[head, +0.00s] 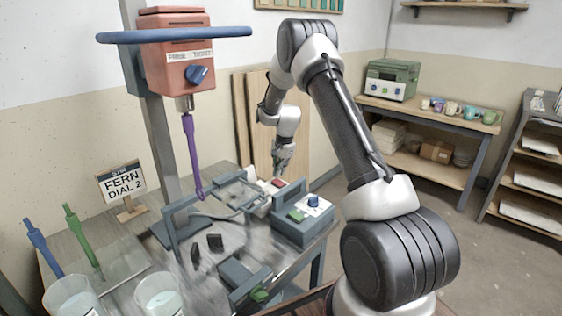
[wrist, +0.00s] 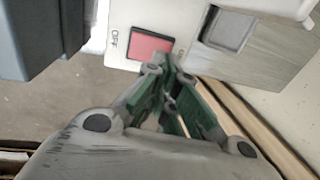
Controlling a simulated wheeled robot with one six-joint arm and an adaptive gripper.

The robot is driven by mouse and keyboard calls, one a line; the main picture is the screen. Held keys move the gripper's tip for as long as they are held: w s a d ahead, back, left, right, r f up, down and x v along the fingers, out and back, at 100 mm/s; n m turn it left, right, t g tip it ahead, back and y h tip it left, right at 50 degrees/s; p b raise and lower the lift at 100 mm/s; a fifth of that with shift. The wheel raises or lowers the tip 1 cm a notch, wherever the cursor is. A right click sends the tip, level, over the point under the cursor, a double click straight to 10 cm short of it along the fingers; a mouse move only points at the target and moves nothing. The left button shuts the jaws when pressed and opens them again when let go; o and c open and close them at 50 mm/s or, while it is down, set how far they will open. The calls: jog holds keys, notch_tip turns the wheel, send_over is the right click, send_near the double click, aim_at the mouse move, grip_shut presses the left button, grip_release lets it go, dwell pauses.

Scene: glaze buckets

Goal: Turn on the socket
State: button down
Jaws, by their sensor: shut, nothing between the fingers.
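The socket is a white box (wrist: 178,14) in the wrist view, with a red rocker switch (wrist: 148,47) and the word OFF printed beside it. A metal plate (wrist: 256,46) with a square recess is on the same face. In the head view the red switch (head: 277,182) is a small red patch just below my gripper (head: 281,166). In the wrist view my gripper (wrist: 170,62) is shut and empty, its tips at the lower right edge of the red switch. I cannot tell whether they touch it.
A grey control box (head: 302,222) with a blue knob and green button stands beside the socket. A red mixer (head: 178,62) with a purple shaft rises to the left. Boards lean behind.

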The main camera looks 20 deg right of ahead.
jog(key=shift+w+f, duration=0.1)
jog(key=shift+f, duration=0.6)
jog(key=shift+w+a+f+g, duration=0.2)
jog(key=shift+f+g, duration=0.15)
jog(key=shift+g, duration=0.05)
jog(key=shift+s, duration=0.1)
jog(key=shift+s+d+r, duration=0.25)
jog(key=shift+s+d, duration=0.1)
jog(key=shift+s, duration=0.3)
